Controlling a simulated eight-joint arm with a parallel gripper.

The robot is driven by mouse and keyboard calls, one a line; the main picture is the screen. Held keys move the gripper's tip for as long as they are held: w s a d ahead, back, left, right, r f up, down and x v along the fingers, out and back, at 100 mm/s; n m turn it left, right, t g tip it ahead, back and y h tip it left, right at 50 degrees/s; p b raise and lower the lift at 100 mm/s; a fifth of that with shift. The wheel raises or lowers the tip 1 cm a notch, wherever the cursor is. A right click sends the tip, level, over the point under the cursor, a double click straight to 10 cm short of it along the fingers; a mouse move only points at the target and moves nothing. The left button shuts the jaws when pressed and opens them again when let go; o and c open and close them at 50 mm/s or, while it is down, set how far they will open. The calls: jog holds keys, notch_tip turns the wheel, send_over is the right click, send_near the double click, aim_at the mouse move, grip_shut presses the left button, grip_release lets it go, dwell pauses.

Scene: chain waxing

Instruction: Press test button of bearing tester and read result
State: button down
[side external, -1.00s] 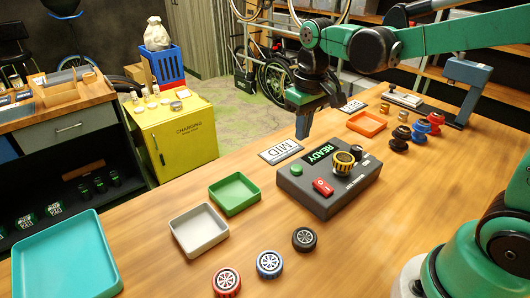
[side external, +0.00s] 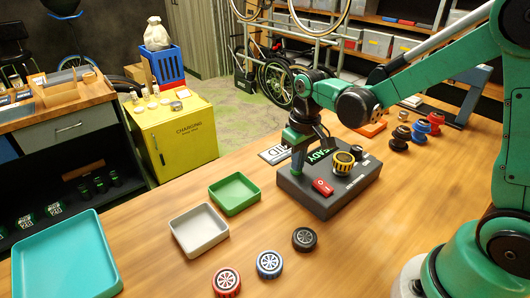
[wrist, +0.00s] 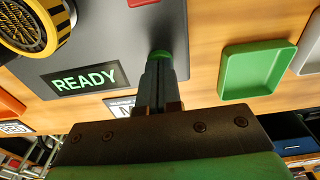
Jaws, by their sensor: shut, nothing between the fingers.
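The bearing tester (side external: 325,199) is a dark grey box on the wooden table. Its display (wrist: 85,79) reads READY in green in the wrist view. A yellow-rimmed bearing (side external: 343,163) sits on top of it, and it also shows in the wrist view (wrist: 35,28). A red switch (side external: 323,187) is on its front part. The green round button (wrist: 161,54) shows just past my fingertips in the wrist view, mostly covered by them. My gripper (side external: 297,172) is shut and empty, pointing down over the button; I cannot tell if it touches.
A green tray (side external: 235,194) and a grey tray (side external: 199,230) lie left of the tester. Several small wheels, including a black one (side external: 304,239), sit in front. An orange tray (side external: 371,128) and coloured bearings (side external: 401,138) stand behind right.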

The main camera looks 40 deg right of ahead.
jog(key=shift+f, duration=0.85)
jog(key=shift+w, duration=0.1)
notch_tip(320, 180, up, 15)
jog(key=s, duration=0.1)
jog(key=shift+f, duration=0.15)
dwell(0.3)
jog(key=t, duration=0.6)
send_near(300, 172)
notch_tip(300, 172, up, 3)
jog(key=a, duration=0.2)
jog(key=shift+s+f, duration=0.1)
jog(key=shift+s, duration=0.25)
